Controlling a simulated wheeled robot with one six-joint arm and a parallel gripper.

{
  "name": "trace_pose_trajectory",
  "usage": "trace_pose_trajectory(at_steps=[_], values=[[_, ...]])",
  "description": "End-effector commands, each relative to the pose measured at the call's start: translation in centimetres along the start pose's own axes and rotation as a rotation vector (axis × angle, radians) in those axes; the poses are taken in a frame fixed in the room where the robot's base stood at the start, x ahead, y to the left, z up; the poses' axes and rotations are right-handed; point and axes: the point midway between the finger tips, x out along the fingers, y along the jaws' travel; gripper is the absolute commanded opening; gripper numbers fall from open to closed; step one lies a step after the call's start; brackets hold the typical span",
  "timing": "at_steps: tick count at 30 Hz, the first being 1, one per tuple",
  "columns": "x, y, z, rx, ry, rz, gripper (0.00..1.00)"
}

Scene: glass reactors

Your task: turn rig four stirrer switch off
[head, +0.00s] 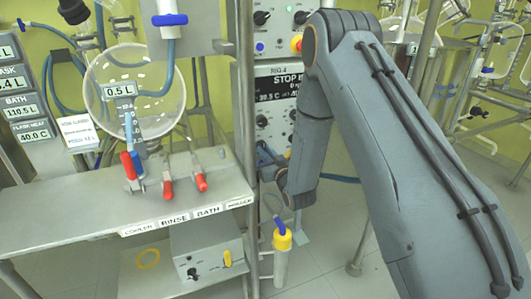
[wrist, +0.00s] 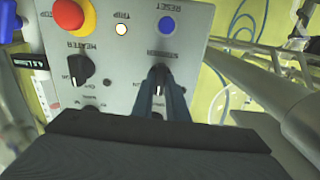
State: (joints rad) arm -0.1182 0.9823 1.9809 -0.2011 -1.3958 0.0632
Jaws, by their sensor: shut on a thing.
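In the wrist view a grey control panel (wrist: 115,55) fills the upper middle, its lettering upside down. The black stirrer switch (wrist: 158,73) is a knob on its right part. My gripper (wrist: 160,90) is shut on this knob, with one dark finger on each side. A white pointer mark shows between the fingers, but I cannot tell which setting it marks. In the head view the RIG-4 panel (head: 276,120) stands behind my arm, which hides part of it.
Beside the stirrer switch are the black heater knob (wrist: 80,68), a red stop button (wrist: 70,14), a lit trip lamp (wrist: 121,29) and a blue reset button (wrist: 167,25). A steel bench (head: 100,215) with red-handled valves stands left.

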Motion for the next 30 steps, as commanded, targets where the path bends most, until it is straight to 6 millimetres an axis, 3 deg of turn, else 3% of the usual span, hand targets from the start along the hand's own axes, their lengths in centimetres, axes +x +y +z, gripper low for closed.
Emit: trace_pose_trajectory(at_steps=[18,19,22,30], values=[[0.0,0.02,-0.03,-0.045,0.0,0.0,0.0],[0.0,0.02,-0.03,-0.044,0.0,0.0,0.17],[0.0,0.02,-0.03,-0.044,0.0,0.0,0.32],[-0.03,0.01,-0.01,-0.043,0.0,0.0,0.32]])
